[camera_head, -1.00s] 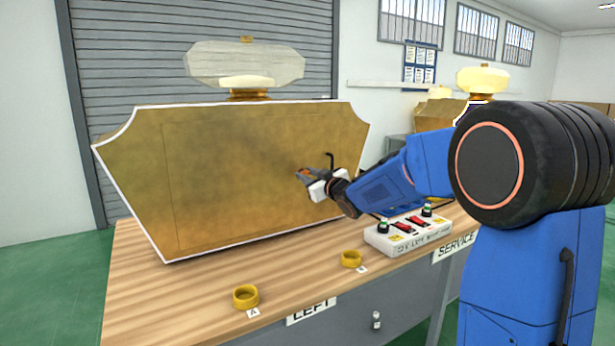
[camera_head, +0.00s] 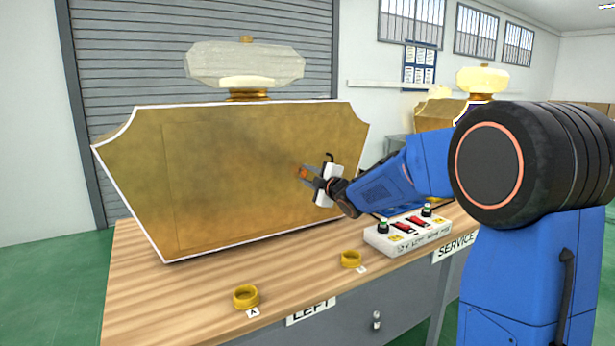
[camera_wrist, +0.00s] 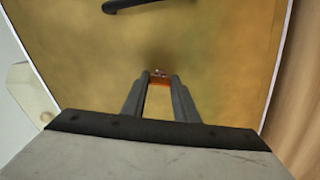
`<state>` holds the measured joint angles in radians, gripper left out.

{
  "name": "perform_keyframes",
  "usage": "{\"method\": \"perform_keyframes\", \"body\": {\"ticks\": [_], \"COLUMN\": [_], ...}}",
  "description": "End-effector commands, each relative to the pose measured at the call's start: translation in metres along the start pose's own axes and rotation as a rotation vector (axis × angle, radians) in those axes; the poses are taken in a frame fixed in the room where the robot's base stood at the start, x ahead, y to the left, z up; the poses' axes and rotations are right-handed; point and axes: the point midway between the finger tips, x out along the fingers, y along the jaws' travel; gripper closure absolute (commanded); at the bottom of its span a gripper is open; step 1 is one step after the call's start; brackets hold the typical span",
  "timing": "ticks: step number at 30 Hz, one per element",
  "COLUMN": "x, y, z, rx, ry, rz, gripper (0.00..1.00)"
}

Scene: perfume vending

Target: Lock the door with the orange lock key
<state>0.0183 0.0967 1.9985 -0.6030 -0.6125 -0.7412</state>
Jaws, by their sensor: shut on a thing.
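The door is a thin rectangular outline (camera_head: 230,175) on the front of a large gold perfume-bottle-shaped cabinet (camera_head: 130,150), and it looks closed. The small orange lock key (camera_head: 302,172) is at the door's right side. In the wrist view the key (camera_wrist: 158,75) lies between my fingertips, close against the gold face. My gripper (camera_head: 306,176) is shut on it, its body turned upright. The fingers hide part of the key, and the lock seat cannot be made out. A dark bar, seemingly a handle (camera_wrist: 135,4), shows at the top of the wrist view and partly behind my gripper in the head view.
A white control box (camera_head: 408,234) with red switches and green buttons stands below my arm. Two yellow rings (camera_head: 246,297) lie at the front of the wooden table (camera_head: 180,290). The table's left part is bare. Another gold bottle (camera_head: 437,114) stands at the right rear.

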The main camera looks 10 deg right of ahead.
Motion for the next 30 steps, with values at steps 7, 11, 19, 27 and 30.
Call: {"method": "perform_keyframes", "body": {"ticks": [7, 11, 19, 27, 30], "x": [0.0001, 0.0001, 0.0001, 0.0001, 0.0001], "y": [-0.0006, -0.0007, -0.0009, -0.0011, -0.0012], "z": [-0.0005, -0.0005, -0.0006, -0.0005, -0.0005], "rx": [-0.177, -0.245, -0.319, -0.334, -0.333], "ry": [0.001, 0.001, 0.001, 0.001, 0.001], "rz": [-0.001, -0.001, -0.001, -0.002, -0.002], "gripper": [0.96, 0.96, 0.96, 0.96, 0.96]}}
